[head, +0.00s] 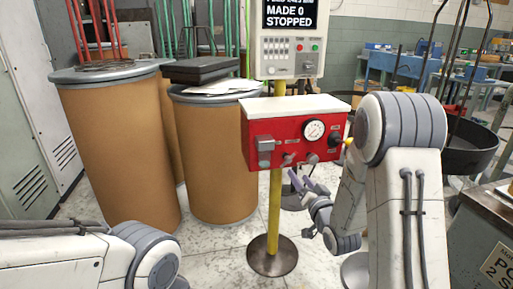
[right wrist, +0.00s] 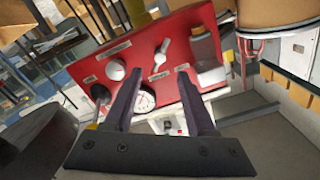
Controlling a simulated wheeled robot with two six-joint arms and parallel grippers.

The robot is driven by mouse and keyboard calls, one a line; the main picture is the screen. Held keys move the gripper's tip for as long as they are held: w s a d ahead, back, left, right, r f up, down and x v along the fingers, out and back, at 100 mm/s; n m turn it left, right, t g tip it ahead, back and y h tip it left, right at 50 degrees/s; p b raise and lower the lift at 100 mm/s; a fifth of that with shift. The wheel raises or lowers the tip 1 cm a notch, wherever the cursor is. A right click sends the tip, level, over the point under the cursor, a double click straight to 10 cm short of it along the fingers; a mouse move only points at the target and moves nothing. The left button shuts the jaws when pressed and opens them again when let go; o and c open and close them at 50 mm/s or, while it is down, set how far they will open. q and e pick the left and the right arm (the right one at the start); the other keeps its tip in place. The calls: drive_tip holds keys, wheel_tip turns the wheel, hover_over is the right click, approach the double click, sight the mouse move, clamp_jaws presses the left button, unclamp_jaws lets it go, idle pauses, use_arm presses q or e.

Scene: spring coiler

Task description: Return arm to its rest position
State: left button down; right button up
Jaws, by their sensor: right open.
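My right gripper (head: 308,187) is in front of and below the red control box (head: 280,130), which has a dial gauge, knobs and a white top. In the right wrist view, its two dark fingers (right wrist: 157,100) are apart with nothing between them, and they point at the box's red face (right wrist: 130,62). I cannot tell a contact with the box. My right arm (head: 405,170) reaches in from the right. Only a link of my left arm (head: 90,262) shows at the lower left; its gripper is out of view.
A yellow post (head: 274,205) on a round base (head: 271,256) carries the box and a control panel reading "MADE 0 STOPPED" (head: 290,20). Brown drums (head: 118,145) stand left. A black round tray (head: 465,152) and a bench (head: 480,235) are at right. Grey floor lies between.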

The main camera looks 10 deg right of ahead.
drive_tip(key=s+a+f+n+g+y, duration=0.1)
drive_tip(key=s+a+f+n+g, duration=0.15)
drive_tip(key=s+a+g, duration=0.45)
drive_tip(key=s+a+f+n+g+y, duration=0.15)
drive_tip(key=s+a+n, duration=0.25)
drive_tip(key=a, duration=0.7)
drive_tip(key=s+a+r+n+g+h, duration=0.2)
drive_tip(key=s+n+g, duration=0.6)
drive_tip(key=s, duration=1.7)
wheel_tip(320, 180, up, 30)
drive_tip(key=m+g+p, duration=0.1)
drive_tip(key=m+p, duration=0.1)
drive_tip(key=p, duration=2.9)
drive_tip(key=shift+a+p, duration=0.35)
drive_tip(key=shift+a, duration=0.05)
